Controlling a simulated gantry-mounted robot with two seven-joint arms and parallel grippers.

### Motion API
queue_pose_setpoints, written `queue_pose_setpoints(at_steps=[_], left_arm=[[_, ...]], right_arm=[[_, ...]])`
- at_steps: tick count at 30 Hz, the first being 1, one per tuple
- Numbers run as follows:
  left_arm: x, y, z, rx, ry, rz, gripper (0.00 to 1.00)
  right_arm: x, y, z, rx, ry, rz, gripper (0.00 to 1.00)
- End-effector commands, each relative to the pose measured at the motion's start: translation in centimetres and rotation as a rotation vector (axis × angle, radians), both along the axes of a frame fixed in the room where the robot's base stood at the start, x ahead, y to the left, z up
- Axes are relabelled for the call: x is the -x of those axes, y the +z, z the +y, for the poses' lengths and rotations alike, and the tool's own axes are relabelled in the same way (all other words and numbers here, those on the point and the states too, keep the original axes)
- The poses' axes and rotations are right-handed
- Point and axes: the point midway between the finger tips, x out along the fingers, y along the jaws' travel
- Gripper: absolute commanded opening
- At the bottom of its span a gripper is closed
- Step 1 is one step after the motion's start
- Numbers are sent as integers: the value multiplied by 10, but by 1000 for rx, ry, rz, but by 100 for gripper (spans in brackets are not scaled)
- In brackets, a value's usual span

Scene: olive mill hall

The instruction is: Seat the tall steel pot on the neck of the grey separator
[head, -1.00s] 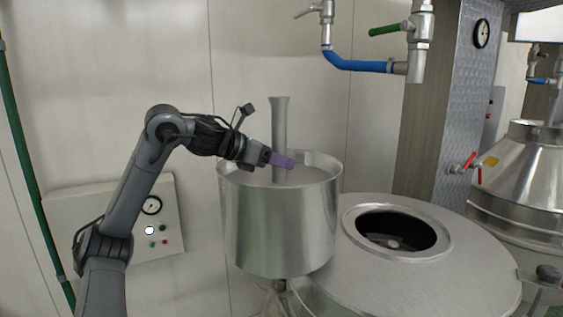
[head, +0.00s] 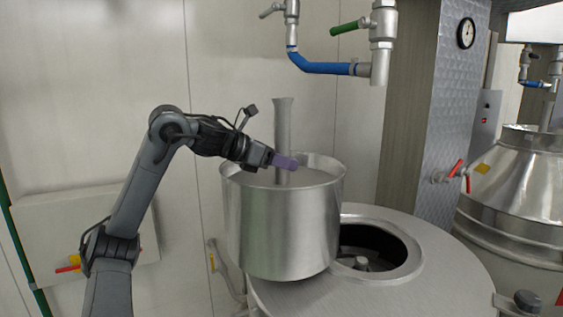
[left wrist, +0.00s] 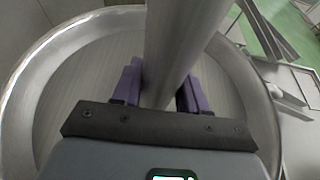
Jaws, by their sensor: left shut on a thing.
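The tall steel pot (head: 283,235) hangs from my left gripper (head: 287,162). A steel post (head: 283,115) rises from the middle of the pot, and the purple fingers are shut on it. In the left wrist view the post (left wrist: 181,50) stands between the two fingers, with the pot's rim (left wrist: 268,95) around them. The grey separator (head: 400,290) is below and to the right. Its round dark neck opening (head: 385,243) is partly hidden behind the pot. The pot is upright and overlaps the left side of the opening in the picture. My right gripper does not show.
A blue pipe (head: 318,67) with a tap and a steel outlet (head: 381,65) hangs above right of the pot. A second steel vessel (head: 515,200) stands at the right. A wall box (head: 60,235) is behind my left arm.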

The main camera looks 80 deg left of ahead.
Motion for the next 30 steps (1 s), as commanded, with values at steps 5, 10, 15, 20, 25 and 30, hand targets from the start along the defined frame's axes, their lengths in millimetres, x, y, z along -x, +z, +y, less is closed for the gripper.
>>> queue_pose_setpoints(at_steps=[5, 10, 15, 20, 25, 30], left_arm=[[-6, 4, -1, -1, -3, -9, 0], [-17, 4, -2, -1, -2, -9, 0], [-31, 5, -3, -1, -2, -10, 0], [-44, 5, -4, -1, -2, -9, 0], [-58, 5, -6, -1, -3, -9, 0], [-73, 5, -7, 0, -2, -10, 0]], right_arm=[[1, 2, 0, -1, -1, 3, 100], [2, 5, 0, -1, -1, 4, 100], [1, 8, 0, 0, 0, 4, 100], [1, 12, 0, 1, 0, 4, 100], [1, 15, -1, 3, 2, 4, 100], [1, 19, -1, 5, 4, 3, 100]])
